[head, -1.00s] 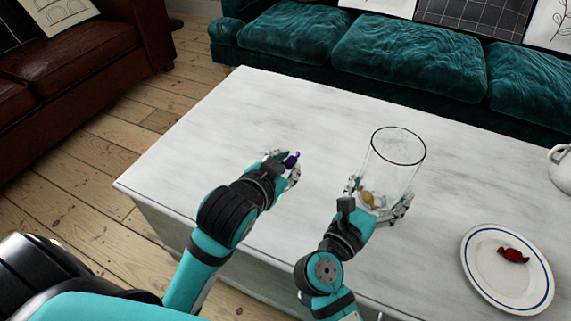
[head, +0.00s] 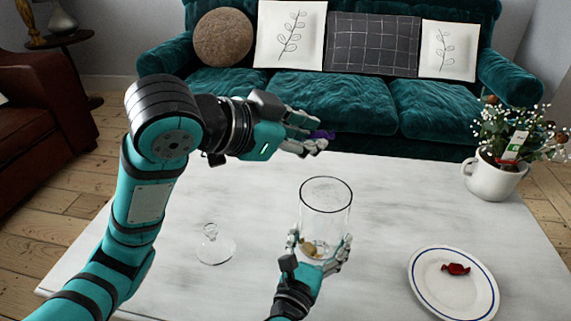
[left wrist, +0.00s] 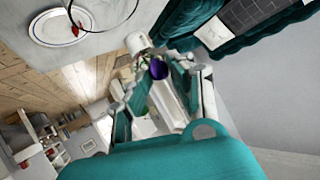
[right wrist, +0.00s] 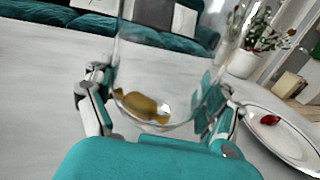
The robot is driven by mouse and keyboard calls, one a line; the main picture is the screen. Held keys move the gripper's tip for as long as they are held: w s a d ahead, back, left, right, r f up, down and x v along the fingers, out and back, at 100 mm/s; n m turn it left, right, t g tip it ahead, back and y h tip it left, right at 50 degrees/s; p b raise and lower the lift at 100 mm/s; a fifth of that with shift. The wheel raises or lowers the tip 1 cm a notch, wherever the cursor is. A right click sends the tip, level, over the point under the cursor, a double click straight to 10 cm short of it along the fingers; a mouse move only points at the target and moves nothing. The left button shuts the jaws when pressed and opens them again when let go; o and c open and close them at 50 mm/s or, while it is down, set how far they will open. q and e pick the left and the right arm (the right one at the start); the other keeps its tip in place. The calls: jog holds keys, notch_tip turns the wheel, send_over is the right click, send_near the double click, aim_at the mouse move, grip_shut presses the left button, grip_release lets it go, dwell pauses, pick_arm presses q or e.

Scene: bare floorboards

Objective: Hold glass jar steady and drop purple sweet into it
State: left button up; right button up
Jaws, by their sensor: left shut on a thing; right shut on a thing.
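The clear glass jar (head: 326,205) stands upright on the white table, its dark-rimmed mouth open. A gold sweet (head: 309,249) lies at its bottom, also seen through the glass in the right wrist view (right wrist: 141,104). My right gripper (head: 318,253) is shut around the jar's lower part. My left gripper (head: 308,141) is shut on the purple sweet (head: 323,134) and holds it above and behind the jar's mouth as seen from the head. The purple sweet also shows between the fingers in the left wrist view (left wrist: 158,69).
A white blue-rimmed plate (head: 440,297) with a red sweet (head: 456,269) is at the right. A glass lid (head: 214,246) lies left of the jar. A white flower pot (head: 493,180) stands at the right back. A teal sofa (head: 331,100) is behind the white table (head: 250,187).

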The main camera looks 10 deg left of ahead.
pick_arm(q)
jog(key=shift+s+d+r, duration=0.1)
jog(key=shift+s+r, duration=0.3)
jog(key=shift+r, duration=0.25)
jog(key=shift+f, duration=2.9)
jog(key=o, duration=0.8)
jog(key=v, duration=0.7)
jog(key=shift+s+a+r, duration=0.1)
jog(key=shift+a, duration=0.1)
